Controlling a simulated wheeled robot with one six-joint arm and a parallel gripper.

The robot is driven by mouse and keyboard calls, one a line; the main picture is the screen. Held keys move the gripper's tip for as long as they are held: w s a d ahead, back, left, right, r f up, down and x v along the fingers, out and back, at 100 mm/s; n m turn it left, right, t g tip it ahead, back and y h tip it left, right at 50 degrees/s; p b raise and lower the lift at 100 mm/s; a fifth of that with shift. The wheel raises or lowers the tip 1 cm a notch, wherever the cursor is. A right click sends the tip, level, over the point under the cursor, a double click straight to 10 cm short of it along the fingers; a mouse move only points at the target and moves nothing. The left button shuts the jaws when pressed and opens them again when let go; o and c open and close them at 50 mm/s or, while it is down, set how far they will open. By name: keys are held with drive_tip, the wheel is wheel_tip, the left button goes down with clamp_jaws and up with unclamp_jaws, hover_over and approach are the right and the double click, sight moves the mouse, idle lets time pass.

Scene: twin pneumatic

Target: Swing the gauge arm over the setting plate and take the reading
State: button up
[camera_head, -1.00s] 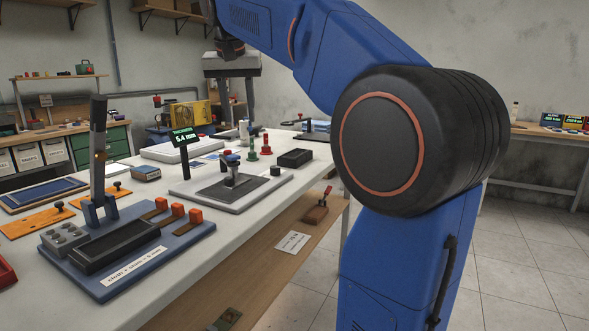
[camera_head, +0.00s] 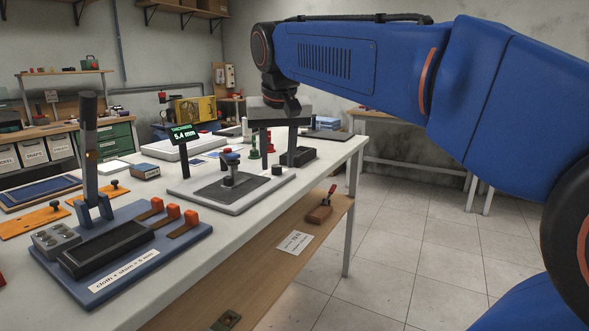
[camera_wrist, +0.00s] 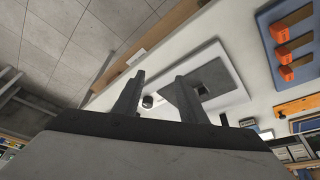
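My gripper (camera_head: 278,152) hangs fingers-down over the back right of the bench, its two fingers apart with nothing seen held. It also shows open in the wrist view (camera_wrist: 157,88). A dark lever (camera_head: 89,145) stands nearly upright in a blue bracket on a blue board (camera_head: 110,287). I cannot tell which part is the gauge arm. My gripper is to the right of the post.
The blue board holds a dark tray (camera_head: 105,248), orange-ended strips (camera_head: 183,226) and a label. A black box (camera_head: 302,157), a small black cylinder (camera_head: 277,169) and green and red pieces (camera_head: 254,150) stand near my gripper. Floor right of the bench is clear.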

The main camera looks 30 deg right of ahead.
sight(227, 155)
drive_tip(key=shift+s+d+f, duration=0.2)
drive_tip(key=shift+s+f, duration=0.4)
drive_tip(key=shift+f, duration=0.1)
drive_tip(key=shift+s+d+f, duration=0.2)
drive_tip(key=shift+s+f, duration=0.4)
drive_tip(key=shift+f, duration=0.05)
